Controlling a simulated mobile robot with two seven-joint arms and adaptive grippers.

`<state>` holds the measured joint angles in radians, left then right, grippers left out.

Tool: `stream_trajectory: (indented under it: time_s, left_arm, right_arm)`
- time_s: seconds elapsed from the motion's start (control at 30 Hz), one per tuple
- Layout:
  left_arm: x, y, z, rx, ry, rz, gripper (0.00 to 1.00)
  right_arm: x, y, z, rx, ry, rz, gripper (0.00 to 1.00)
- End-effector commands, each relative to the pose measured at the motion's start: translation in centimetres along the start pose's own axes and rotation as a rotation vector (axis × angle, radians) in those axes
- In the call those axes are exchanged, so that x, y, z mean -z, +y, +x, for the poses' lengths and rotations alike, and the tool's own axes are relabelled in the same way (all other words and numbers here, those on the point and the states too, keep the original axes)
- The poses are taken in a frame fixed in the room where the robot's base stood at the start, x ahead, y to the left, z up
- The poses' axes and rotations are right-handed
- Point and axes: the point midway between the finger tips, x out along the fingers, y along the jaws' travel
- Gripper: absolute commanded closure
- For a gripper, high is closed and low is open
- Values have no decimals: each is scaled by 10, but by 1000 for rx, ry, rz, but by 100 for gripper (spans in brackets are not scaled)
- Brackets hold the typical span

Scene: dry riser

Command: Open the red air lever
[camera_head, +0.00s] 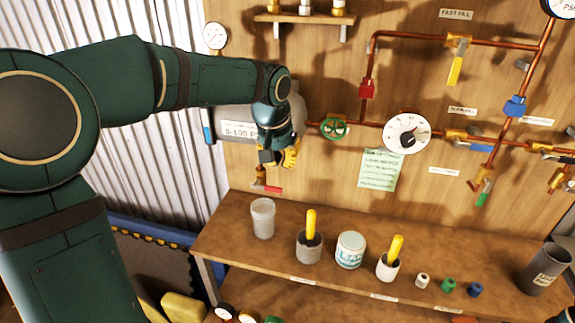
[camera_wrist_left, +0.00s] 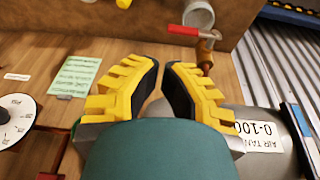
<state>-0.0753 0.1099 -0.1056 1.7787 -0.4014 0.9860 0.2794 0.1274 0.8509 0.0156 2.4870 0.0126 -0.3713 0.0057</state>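The red air lever (camera_head: 268,188) is on a brass valve on a pipe hanging below the grey air tank (camera_head: 232,125). It also shows in the left wrist view (camera_wrist_left: 183,30), with the brass valve body at its right end. My left gripper (camera_head: 281,158) is just above the lever, in front of the wooden panel. In the left wrist view the yellow fingers (camera_wrist_left: 161,68) are apart, with an empty gap between their black pads. The lever lies beyond the fingertips and is not touched. My right gripper is not in view.
A wooden shelf (camera_head: 225,237) below holds a translucent cup (camera_head: 262,218), yellow-handled brushes in pots and a white tub (camera_head: 350,250). Corrugated metal (camera_head: 190,170) stands left.

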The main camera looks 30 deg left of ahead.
Motion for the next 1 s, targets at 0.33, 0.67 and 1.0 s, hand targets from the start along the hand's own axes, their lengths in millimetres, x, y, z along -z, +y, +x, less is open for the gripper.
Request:
stream_trajectory:
  time_s: [0.33, 0.67, 1.0]
  left_arm:
    - [3, -27, -58, 51, 12, -52, 100]
    - [3, -26, -53, 50, 11, -51, 100]
    - [2, -29, 2, 51, 7, -50, 100]
  right_arm:
    - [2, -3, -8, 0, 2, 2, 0]
    - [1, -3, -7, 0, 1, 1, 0]
    - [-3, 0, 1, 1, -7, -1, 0]
